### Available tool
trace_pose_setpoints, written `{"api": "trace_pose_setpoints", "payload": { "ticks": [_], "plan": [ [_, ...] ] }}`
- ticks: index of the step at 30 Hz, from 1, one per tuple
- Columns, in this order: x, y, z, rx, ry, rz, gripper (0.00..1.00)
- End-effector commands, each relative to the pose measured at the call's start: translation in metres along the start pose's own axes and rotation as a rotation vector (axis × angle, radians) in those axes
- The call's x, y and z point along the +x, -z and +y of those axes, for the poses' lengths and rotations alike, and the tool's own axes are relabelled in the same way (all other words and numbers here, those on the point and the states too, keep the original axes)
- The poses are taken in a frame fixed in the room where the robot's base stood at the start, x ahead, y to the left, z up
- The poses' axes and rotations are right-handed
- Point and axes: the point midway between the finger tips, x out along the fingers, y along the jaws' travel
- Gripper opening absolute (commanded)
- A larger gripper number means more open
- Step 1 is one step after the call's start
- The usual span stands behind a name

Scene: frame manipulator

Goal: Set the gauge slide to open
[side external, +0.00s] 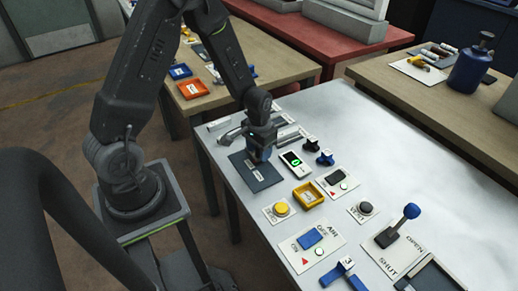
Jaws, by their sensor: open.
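A white plate (370,248) marked OPEN and SHUT lies at the front right of the metal table. A blue-knobbed handle (411,212) rises from its dark base (386,238), leaning to the right. I cannot read the word gauge on it, nor tell which mark it is set to. My gripper (262,155) is at the far left part of the table, over a dark mat (250,176), well apart from this handle. Its jaws are open and small in view, with nothing visible between them.
Between gripper and handle lie a green-digit display (291,160), a yellow tray (308,194), a yellow button (281,208), a dark button (365,208) and a blue rocker switch (311,237). A dark-framed tray (432,277) is at the front edge. The table's right rear is clear.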

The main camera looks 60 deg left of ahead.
Motion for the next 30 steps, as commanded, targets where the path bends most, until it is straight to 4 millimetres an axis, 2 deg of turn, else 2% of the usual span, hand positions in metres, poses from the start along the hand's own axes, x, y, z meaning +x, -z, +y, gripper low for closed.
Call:
{"api": "trace_pose_setpoints", "payload": {
  "ticks": [5,20,28,30],
  "plan": [
    [-0.0002,0.0003,0.0,0.0,0.0,0.001,0.48],
    [-0.0006,0.0003,0.0,0.0,0.0,0.001,0.02],
    [-0.0006,0.0002,0.0005,0.0,0.0,0.001,0.0],
    [-0.0007,-0.0007,0.0061,0.003,0.0,0.001,0.0]
  ]
}}
